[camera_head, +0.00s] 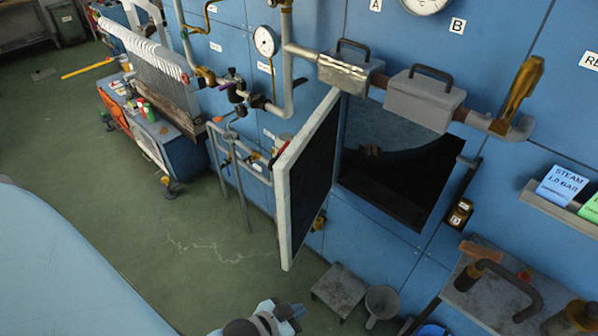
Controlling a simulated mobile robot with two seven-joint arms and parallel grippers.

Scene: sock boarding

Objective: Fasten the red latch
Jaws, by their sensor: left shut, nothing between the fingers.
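A hinged door (308,175) with a pale rim and dark inner face stands swung open from the blue wall. The dark opening (395,160) beside it is uncovered. A small brass-coloured fitting (460,212) sits on the wall right of the opening. No red latch can be made out clearly; a small red spot (277,151) shows behind the door's left edge, too small to identify. My left gripper (288,313) is at the bottom, below the door and apart from it, shut and empty. My right gripper is not in view.
Pipes with a gauge (266,41) run along the wall left of the door. Two grey boxes with handles (424,98) hang above the opening. A grey stool (339,290) and a funnel (382,303) stand below. A bench (490,300) is at lower right.

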